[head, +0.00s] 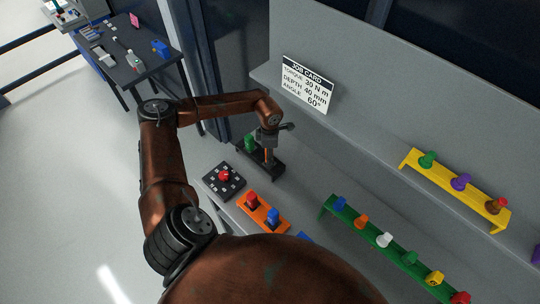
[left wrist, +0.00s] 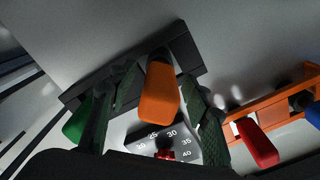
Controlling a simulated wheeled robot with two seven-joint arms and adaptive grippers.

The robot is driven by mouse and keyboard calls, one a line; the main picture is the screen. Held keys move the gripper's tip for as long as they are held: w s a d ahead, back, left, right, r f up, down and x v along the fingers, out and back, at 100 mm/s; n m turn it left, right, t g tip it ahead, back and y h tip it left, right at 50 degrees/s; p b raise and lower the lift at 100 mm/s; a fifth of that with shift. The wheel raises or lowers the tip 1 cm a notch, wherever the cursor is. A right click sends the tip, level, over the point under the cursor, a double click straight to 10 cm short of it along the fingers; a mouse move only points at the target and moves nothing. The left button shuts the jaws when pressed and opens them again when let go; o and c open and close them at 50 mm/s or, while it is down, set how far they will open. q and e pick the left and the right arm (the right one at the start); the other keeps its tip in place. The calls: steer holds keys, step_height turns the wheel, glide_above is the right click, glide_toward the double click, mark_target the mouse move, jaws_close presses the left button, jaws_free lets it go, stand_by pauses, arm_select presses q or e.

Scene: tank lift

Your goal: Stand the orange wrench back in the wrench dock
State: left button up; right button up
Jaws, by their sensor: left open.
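The orange wrench (left wrist: 159,95) shows its handle in the left wrist view, with its far end at a dark collar on the black wrench dock (left wrist: 80,94). It appears to stand in the dock. A green-handled tool (left wrist: 79,119) stands at the dock's left end. My left gripper (left wrist: 160,82) is open, with one finger on each side of the orange handle and gaps visible. In the head view my left gripper (head: 268,143) is over the dock (head: 272,172) and mostly hides the orange wrench. The green handle (head: 250,142) is beside it. My right gripper is not in view.
A dark dial box with a red knob (head: 224,175) and an orange rack with red and blue handles (head: 264,214) are close by. Green (head: 395,255) and yellow (head: 455,186) racks stand right. A job card (head: 308,86) is behind. A side table (head: 125,60) is far left.

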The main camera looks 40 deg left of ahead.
arm_select(q)
steer(key=shift+r+p, duration=2.3)
steer(key=shift+r, duration=2.25)
